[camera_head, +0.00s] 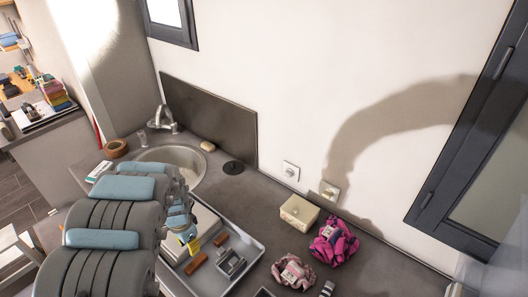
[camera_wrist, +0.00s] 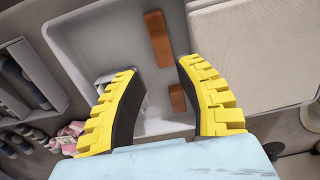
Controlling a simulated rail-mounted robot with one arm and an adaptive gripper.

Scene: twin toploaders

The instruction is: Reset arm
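My gripper (camera_wrist: 157,70) shows large in the wrist view, with two yellow, toothed fingers and black inner pads. The fingers are well apart and nothing is held between them. Beyond them lies a pale grey tray (camera_wrist: 75,40) with two brown blocks, a longer one (camera_wrist: 159,40) and a shorter one (camera_wrist: 177,98). In the head view my gripper (camera_head: 191,243) is a small yellow patch over the tray's left part, mostly hidden by my blue-and-grey arm. The height above the tray is hard to tell.
The tray (camera_head: 257,259) on the dark counter also holds a grey metal piece (camera_head: 231,263). A cream box (camera_head: 299,212) and pink cloths (camera_head: 334,241) lie to the right. A sink (camera_head: 185,158) and faucet (camera_head: 164,119) are behind. The wall and window (camera_head: 465,150) bound the counter.

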